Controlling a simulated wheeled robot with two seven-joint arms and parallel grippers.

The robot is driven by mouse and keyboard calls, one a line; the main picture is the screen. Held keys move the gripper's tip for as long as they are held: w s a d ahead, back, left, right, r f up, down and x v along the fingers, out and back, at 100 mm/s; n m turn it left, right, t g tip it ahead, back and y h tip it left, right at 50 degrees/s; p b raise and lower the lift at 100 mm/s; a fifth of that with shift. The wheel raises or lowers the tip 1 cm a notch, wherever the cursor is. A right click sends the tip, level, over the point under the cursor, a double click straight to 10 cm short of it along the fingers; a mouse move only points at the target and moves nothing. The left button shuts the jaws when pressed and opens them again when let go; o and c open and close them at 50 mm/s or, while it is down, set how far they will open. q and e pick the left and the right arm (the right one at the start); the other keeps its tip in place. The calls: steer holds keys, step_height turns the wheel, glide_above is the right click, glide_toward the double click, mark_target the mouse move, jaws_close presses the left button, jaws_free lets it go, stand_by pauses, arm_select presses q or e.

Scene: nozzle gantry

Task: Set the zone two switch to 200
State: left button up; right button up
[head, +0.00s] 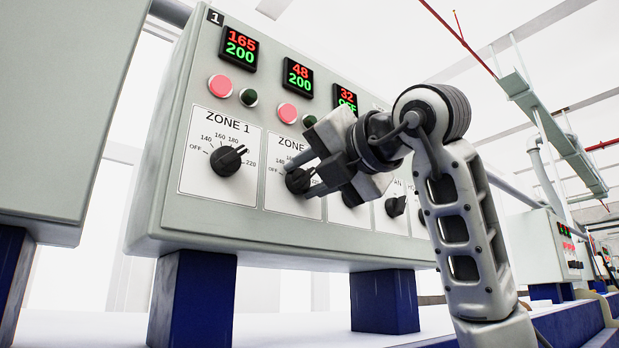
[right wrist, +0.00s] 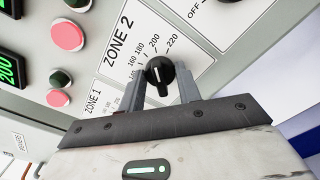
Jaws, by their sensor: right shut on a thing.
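The zone two switch is a black rotary knob (head: 298,181) on the white ZONE 2 plate of a grey control box. My right gripper (head: 306,175) reaches it from the right, and its jaws are shut on the knob. In the right wrist view the knob (right wrist: 160,76) sits between the two fingers, its white pointer line aimed up near the 200 mark. The zone two display (head: 299,77) reads 48 in red over 200 in green. My left gripper is not in view.
The zone 1 knob (head: 226,160) is close on the left; its display (head: 239,47) reads 165 over 200. The zone 3 knob is partly hidden behind my right gripper, and another black knob (head: 396,206) is to its right. Pink buttons (head: 288,113) sit above the plates.

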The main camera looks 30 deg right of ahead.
steer(key=shift+m, duration=0.3)
steer(key=o, duration=1)
steer(key=shift+c, duration=0.2)
steer(key=shift+s, duration=0.1)
steer(key=s+d+b, duration=0.1)
steer(key=s+b, duration=0.1)
steer(key=s, duration=1.3)
steer(key=shift+s+d+b, duration=0.15)
steer(key=shift+s+b, duration=0.15)
steer(key=shift+s, duration=0.05)
